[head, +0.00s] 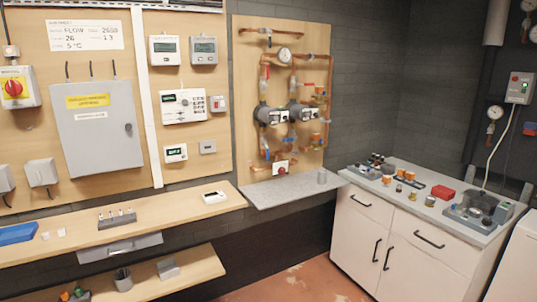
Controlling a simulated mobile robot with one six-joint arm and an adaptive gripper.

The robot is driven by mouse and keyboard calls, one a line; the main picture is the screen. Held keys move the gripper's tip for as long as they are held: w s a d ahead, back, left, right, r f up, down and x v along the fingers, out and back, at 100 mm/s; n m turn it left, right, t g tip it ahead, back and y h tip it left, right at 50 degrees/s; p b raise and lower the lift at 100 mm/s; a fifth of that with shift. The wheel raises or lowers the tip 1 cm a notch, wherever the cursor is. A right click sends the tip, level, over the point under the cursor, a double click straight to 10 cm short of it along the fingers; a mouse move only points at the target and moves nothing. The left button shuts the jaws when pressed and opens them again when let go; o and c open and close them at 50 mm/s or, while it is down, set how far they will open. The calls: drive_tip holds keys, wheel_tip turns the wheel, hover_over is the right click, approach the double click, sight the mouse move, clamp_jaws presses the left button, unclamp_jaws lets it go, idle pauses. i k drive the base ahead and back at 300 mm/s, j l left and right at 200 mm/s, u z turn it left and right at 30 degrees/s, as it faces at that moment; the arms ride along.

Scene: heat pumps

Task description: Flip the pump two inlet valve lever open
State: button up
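Two dark round pumps with light front boxes sit side by side on copper pipework on the wooden wall panel (240,60): the left pump (268,116) and the right pump (301,112). Small red and blue valve levers show on the pipes above and below them. They are too small to tell which is the pump two inlet valve lever, or whether it is open or shut. No pump labels can be read. My gripper is not in view.
A white cabinet (400,248) with parts on top stands to the right. A wooden bench (75,251) runs along the left. The reddish floor (315,282) in front is clear.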

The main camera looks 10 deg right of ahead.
sight(290, 139)
drive_tip(key=i+j+z, duration=0.25)
drive_tip(key=i, duration=0.35)
drive_tip(key=i+l+z, duration=0.3)
drive_tip(key=i, duration=0.55)
drive_tip(key=i+l+z, duration=0.1)
drive_tip(key=i+z, duration=0.15)
drive_tip(key=i, duration=0.65)
